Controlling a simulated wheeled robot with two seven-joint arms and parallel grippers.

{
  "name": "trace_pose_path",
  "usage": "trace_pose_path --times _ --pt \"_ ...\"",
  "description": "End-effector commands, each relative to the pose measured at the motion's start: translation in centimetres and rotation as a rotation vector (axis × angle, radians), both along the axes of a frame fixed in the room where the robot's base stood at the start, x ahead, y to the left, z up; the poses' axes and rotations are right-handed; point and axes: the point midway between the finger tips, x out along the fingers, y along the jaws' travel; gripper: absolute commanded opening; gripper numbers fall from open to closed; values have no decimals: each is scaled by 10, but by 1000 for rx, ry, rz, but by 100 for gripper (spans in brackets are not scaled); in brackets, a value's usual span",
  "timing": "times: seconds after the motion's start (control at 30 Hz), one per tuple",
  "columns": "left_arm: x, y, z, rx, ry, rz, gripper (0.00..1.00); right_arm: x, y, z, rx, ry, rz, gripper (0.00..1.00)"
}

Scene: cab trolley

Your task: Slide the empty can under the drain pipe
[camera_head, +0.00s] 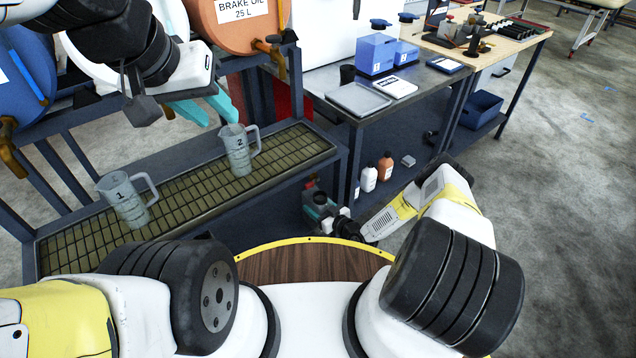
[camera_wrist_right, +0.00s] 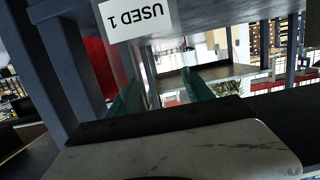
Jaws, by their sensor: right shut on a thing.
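My left gripper (camera_head: 217,116) is open and empty, with its teal fingers apart just above and left of the jug marked 2 in the head view. My right arm reaches down past the bench, and its gripper (camera_head: 328,214) is at a small dark can (camera_head: 312,192) low beside the rack. It is shut on this can, though the contact is small and partly hidden. In the right wrist view the teal fingers (camera_wrist_right: 163,95) show, but the can is not clear between them. A shelf with an upside-down label "USED 1" (camera_wrist_right: 138,15) is close to them. I cannot make out the drain pipe.
Jugs marked 1 (camera_head: 124,202) and 2 (camera_head: 238,150) stand on the rack's grated tray (camera_head: 190,190). An orange drum (camera_head: 237,25) lies above. A dark bench (camera_head: 400,95) stands to the right, with bottles (camera_head: 369,178) underneath. Floor (camera_head: 560,200) is free at right.

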Motion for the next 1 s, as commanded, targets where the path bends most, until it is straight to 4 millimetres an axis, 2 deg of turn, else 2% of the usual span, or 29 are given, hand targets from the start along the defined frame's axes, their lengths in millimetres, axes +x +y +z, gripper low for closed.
trace_pose_path --times 0.7,1.0 --pt "0 0 0 0 0 0 36 35 25 1 0 -2 -1 0" --pt "0 0 0 0 0 0 36 40 28 -3 0 -1 -1 0"
